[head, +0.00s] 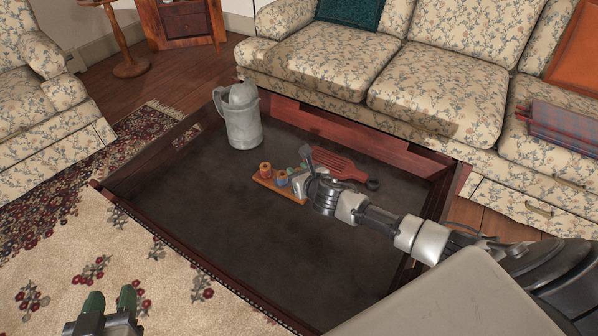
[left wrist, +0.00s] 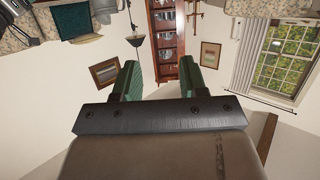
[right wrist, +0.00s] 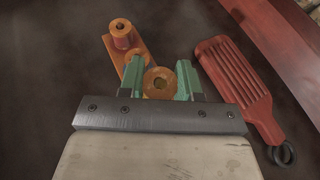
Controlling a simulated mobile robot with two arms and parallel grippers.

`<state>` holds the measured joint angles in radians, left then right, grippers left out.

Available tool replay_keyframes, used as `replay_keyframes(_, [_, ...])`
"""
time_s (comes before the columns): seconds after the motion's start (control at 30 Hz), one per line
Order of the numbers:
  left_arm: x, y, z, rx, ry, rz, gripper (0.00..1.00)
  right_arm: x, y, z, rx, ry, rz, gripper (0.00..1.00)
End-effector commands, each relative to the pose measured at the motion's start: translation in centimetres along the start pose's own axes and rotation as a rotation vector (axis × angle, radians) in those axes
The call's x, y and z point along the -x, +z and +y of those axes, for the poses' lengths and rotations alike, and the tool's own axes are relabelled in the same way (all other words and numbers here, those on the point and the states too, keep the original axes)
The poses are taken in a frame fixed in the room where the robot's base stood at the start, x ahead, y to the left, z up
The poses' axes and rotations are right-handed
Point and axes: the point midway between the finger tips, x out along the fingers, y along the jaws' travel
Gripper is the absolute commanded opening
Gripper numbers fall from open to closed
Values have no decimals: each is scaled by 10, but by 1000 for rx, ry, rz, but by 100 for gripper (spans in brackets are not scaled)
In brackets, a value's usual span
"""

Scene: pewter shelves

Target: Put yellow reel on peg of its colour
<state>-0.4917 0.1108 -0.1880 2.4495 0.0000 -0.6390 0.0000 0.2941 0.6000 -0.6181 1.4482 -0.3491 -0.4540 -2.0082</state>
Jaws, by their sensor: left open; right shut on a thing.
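A wooden peg board (head: 290,193) lies on the dark tabletop. A red reel (head: 265,170) stands at its left end and a blue reel (head: 281,178) beside it. My right gripper (head: 307,172) is over the board's right end. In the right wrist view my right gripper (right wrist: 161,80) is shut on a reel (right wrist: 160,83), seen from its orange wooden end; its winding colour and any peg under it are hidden. The red reel (right wrist: 122,35) shows beyond it. My left gripper (head: 111,302) is open and empty at the bottom left, away from the table.
A red slotted spatula (head: 338,163) lies just beyond my right gripper. A grey metal pitcher (head: 243,122) stands at the table's back left. The low table (head: 210,230) has a raised dark wooden rim; its left and front area is clear. A floral sofa (head: 400,80) stands behind.

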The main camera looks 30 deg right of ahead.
Motion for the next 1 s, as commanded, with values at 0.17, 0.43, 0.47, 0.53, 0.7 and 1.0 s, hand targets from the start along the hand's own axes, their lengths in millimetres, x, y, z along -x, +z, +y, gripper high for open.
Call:
replay_keyframes(0.17, [0, 0, 0, 0, 0, 4, 43, 0, 0, 0, 0, 0, 0, 11])
replay_keyframes(0.43, [0, -5, 0, 0, 1, 43, 43, -2, -4, 0, 0, 0, 0, 11])
replay_keyframes(0.47, [0, -5, 1, 0, 2, 47, 43, -2, -4, 0, 0, 0, 0, 11])
replay_keyframes(0.53, [0, -7, 1, 0, 3, 61, 43, -2, -4, 0, 0, 0, 0, 11])
replay_keyframes(0.7, [-1, -10, 2, 0, 6, 86, 43, -3, -6, 0, 0, 0, 0, 11])
replay_keyframes(1.0, [-2, -17, 4, 1, 11, 134, 43, -4, -10, 0, 0, 0, -1, 11])
